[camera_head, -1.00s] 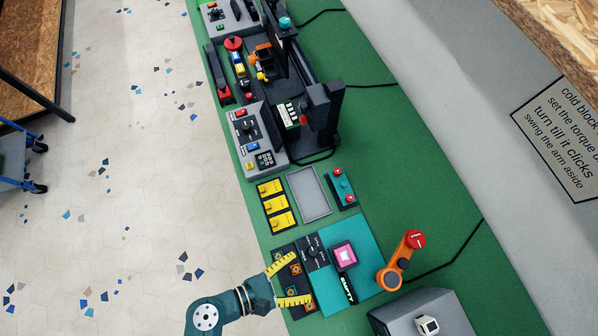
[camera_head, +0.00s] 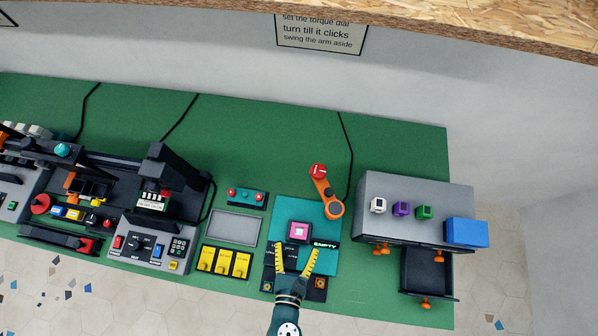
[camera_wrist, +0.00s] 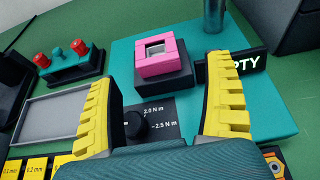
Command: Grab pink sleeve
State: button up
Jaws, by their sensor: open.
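The pink sleeve (camera_head: 299,231) is a square pink block with a pale square opening. It sits on a dark block on the teal plate (camera_head: 327,258). In the wrist view the pink sleeve (camera_wrist: 160,54) lies ahead, between and beyond the fingertips. My gripper (camera_head: 296,250) is open, with two yellow ridged fingers spread apart at the near side of the sleeve. In the wrist view my gripper (camera_wrist: 158,80) holds nothing and does not visibly touch the sleeve.
A black EMPTY sign (camera_head: 325,245) stands right of the sleeve. An orange arm with a red knob (camera_head: 327,192) stands behind. A torque dial (camera_wrist: 137,124) lies below the fingers. A grey tray (camera_head: 231,227) is left. A grey cabinet with small coloured blocks (camera_head: 370,228) is right.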

aim_at(298, 238)
jog(key=x, duration=0.4)
jog(key=shift+w+r+p, duration=0.2)
jog(key=shift+w+p, duration=0.1)
jog(key=shift+a, duration=0.1)
jog(key=shift+c, duration=0.3)
jog(key=c, duration=0.8)
jog(key=shift+c, duration=0.2)
